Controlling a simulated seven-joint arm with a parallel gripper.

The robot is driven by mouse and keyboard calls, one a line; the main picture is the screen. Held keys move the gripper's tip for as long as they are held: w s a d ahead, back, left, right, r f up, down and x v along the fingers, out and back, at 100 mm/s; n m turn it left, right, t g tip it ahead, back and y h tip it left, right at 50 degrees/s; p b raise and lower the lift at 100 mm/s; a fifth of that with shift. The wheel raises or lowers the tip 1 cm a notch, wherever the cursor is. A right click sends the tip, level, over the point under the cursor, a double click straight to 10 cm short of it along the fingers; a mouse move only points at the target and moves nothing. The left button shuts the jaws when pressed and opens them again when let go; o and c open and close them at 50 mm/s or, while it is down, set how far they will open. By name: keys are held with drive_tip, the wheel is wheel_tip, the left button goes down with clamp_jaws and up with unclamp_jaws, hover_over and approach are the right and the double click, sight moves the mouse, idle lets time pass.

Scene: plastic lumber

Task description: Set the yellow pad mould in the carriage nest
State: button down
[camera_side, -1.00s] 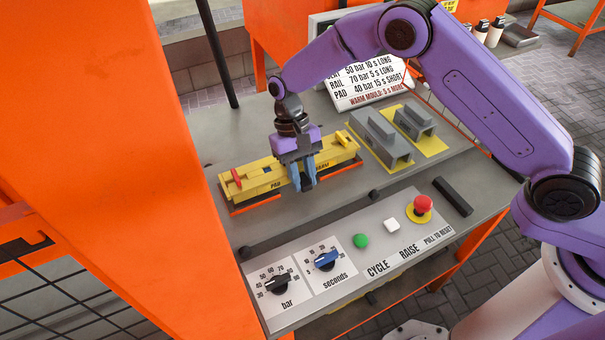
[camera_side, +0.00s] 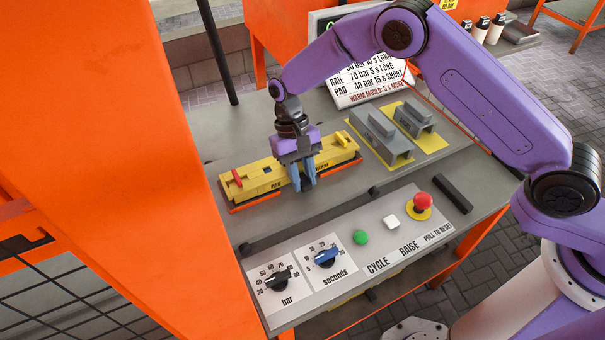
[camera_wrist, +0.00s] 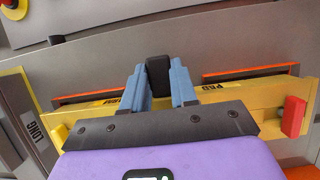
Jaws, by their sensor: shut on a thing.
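The long yellow pad mould (camera_side: 262,178) lies along an orange-edged place on the grey bench in the side view. It carries PAD and WARM labels and a red piece near its left end. In the wrist view the mould (camera_wrist: 235,97) runs crosswise below the fingers. My gripper (camera_side: 303,186) points down at the mould's middle, its blue fingers at the near side. In the wrist view my gripper (camera_wrist: 159,85) is shut on a dark upright block, apparently the mould's grip. Whether the mould touches the bench is unclear. I cannot clearly identify the carriage nest.
Two grey moulds (camera_side: 380,140) (camera_side: 416,122) sit on yellow patches to the right. A control panel (camera_side: 345,255) with dials and buttons is in front. A tall orange post (camera_side: 110,130) stands at left. A sign (camera_side: 370,82) leans behind.

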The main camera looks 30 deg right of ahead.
drive_tip(key=shift+f, duration=0.5)
idle(0.7)
drive_tip(key=shift+c, duration=2.1)
unclamp_jaws()
drive_tip(key=shift+f, duration=0.1)
drive_tip(key=shift+r, duration=3.6)
